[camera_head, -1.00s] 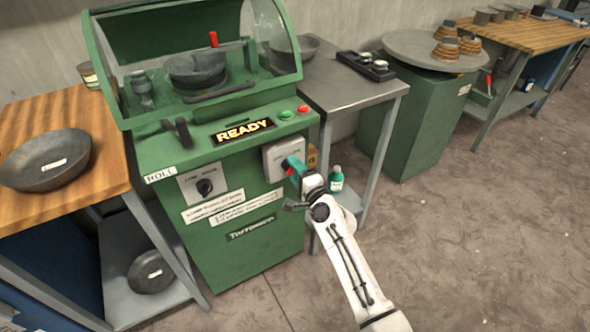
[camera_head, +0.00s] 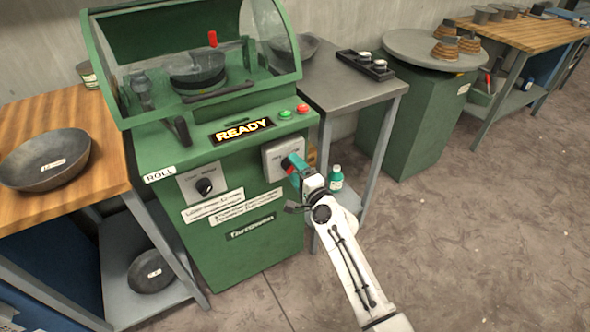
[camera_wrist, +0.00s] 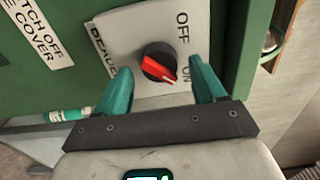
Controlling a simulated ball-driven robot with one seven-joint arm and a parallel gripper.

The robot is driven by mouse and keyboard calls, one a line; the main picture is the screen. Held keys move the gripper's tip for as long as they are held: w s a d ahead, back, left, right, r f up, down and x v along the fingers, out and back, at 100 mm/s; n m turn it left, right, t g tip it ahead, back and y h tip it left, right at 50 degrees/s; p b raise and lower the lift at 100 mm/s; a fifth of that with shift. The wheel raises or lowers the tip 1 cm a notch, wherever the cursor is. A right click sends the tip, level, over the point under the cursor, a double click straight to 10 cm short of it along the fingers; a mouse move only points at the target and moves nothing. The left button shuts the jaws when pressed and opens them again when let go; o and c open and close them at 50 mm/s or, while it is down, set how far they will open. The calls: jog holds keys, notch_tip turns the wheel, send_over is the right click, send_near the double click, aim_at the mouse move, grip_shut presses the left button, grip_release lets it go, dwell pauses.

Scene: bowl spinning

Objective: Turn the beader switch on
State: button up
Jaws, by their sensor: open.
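The beader switch is a red knob (camera_wrist: 160,63) on a light grey plate (camera_wrist: 122,32) in the wrist view. OFF is printed at the plate's upper right and ON lower at the right. One end of the red bar points to the lower right, towards ON. My gripper (camera_wrist: 160,88) is open, its teal fingers on either side of the knob's lower part, with no clear contact.
The machine also has a black knob (camera_head: 204,186), a lit READY display (camera_head: 240,131), green (camera_head: 285,114) and red (camera_head: 303,108) buttons and a clear cover. A grey side table (camera_head: 352,92) stands close right of my gripper. The floor in front is open.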

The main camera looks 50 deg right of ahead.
jog(key=v, duration=1)
jog(key=shift+s, duration=0.1)
jog(key=s+a+f+n+g+y+p, duration=0.1)
jog(key=s+a+n+g+y+p, duration=0.25)
jog(key=a+n, duration=0.35)
jog(key=s+a+n+g+y+p, duration=0.2)
jog(key=s+a+n+g+y, duration=0.2)
jog(key=a+n, duration=0.35)
jog(key=s+r+n+g+h+p, duration=0.2)
jog(key=s+n+g, duration=0.4)
jog(key=s, duration=1.1)
jog(key=r+g+p, duration=0.1)
jog(key=g, duration=0.2)
jog(key=shift+a+n+h, duration=0.25)
jog(key=shift+n+h, duration=0.1)
